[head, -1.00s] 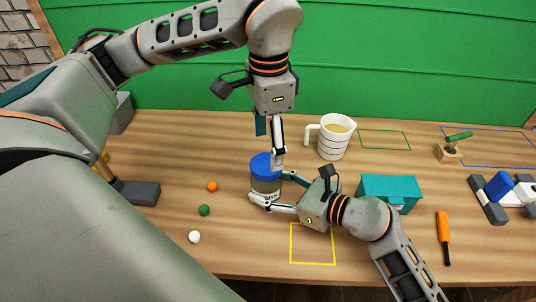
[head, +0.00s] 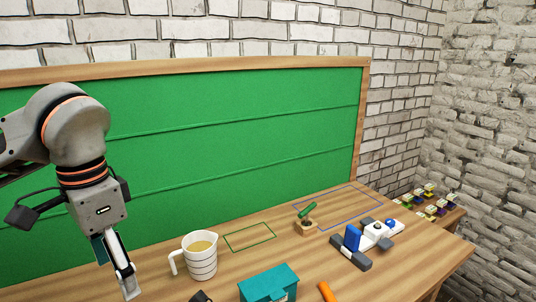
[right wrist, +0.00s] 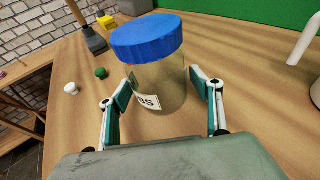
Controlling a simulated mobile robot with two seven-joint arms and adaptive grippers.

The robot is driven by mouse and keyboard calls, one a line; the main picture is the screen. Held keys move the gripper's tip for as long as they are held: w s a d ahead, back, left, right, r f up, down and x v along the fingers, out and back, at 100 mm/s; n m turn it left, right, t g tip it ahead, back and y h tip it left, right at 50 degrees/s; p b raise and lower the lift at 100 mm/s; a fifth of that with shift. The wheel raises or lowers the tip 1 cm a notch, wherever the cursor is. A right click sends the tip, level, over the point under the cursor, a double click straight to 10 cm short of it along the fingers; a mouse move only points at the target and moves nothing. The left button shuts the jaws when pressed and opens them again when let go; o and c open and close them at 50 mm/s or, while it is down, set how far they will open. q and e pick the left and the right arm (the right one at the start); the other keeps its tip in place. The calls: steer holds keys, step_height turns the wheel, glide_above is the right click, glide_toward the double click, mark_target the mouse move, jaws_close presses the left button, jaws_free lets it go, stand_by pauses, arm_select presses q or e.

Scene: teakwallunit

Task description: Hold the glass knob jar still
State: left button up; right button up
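The jar (right wrist: 160,85) stands upright on the table in the right wrist view. It has a blue lid (right wrist: 147,36), a clear, dull-tinted body and a white label with dark letters. My right gripper (right wrist: 162,75) has one finger on each side of the jar body, below the lid, with its pads against the sides. The jar and my right gripper's fingers are outside the head view. My left gripper (head: 112,270) points down at the lower left of the head view.
A white measuring cup (head: 200,258), a teal box (head: 268,284), a wooden block with a green piece (head: 306,220) and a blue-white-grey object (head: 366,240) stand on the table. A white ball (right wrist: 70,88) and a green ball (right wrist: 101,73) lie left of the jar.

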steer(key=shift+r, duration=0.15)
steer(key=shift+r+p, duration=0.6)
steer(key=shift+r, duration=0.05)
steer(key=shift+o, duration=0.4)
steer(key=o, duration=0.5)
